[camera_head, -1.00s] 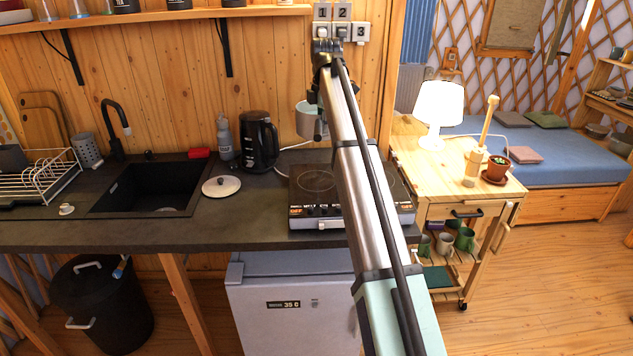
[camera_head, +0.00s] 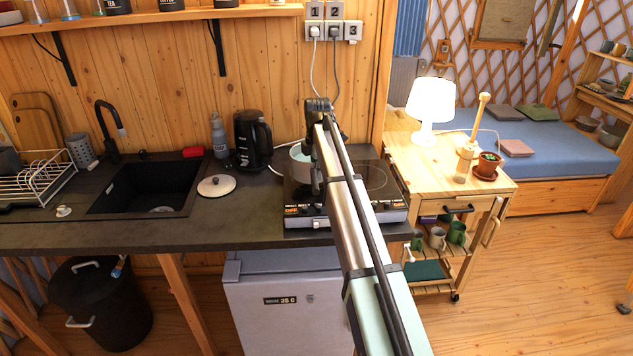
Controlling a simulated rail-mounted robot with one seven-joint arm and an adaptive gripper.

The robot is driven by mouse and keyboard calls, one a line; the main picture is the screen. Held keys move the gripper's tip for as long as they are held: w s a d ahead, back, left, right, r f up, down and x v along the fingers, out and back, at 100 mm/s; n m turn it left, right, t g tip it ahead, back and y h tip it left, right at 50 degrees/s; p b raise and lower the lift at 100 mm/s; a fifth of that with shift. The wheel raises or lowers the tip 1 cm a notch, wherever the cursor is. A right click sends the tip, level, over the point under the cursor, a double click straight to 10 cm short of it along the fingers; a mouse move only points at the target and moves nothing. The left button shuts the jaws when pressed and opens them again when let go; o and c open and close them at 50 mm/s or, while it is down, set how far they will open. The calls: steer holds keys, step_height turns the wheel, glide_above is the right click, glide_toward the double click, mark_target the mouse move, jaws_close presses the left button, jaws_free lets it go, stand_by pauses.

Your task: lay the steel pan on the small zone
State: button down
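The steel pan (camera_head: 301,157) is at the left half of the black two-zone hob (camera_head: 305,211). It looks level and close to the hob top; I cannot tell whether it touches. My gripper (camera_head: 317,180) is at the pan's right side and appears shut on it, its fingers largely hidden by the wrist and arm. The left zone is mostly covered by the pan and arm. The right zone (camera_head: 374,178) shows as a bare ring just right of my arm.
A wooden trolley (camera_head: 440,167) with a lit lamp (camera_head: 431,104) stands right. Wall sockets and cords (camera_head: 334,60) are behind.

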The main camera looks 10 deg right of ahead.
steer(key=shift+f+p, duration=0.6)
steer(key=shift+f, duration=1.6)
steer(key=shift+f, duration=0.15)
steer(key=c, duration=1.3)
jaws_free()
step_height(320, 180, up, 12)
steer(key=b, duration=0.3)
steer(key=shift+s, duration=0.1)
steer(key=shift+r, duration=0.25)
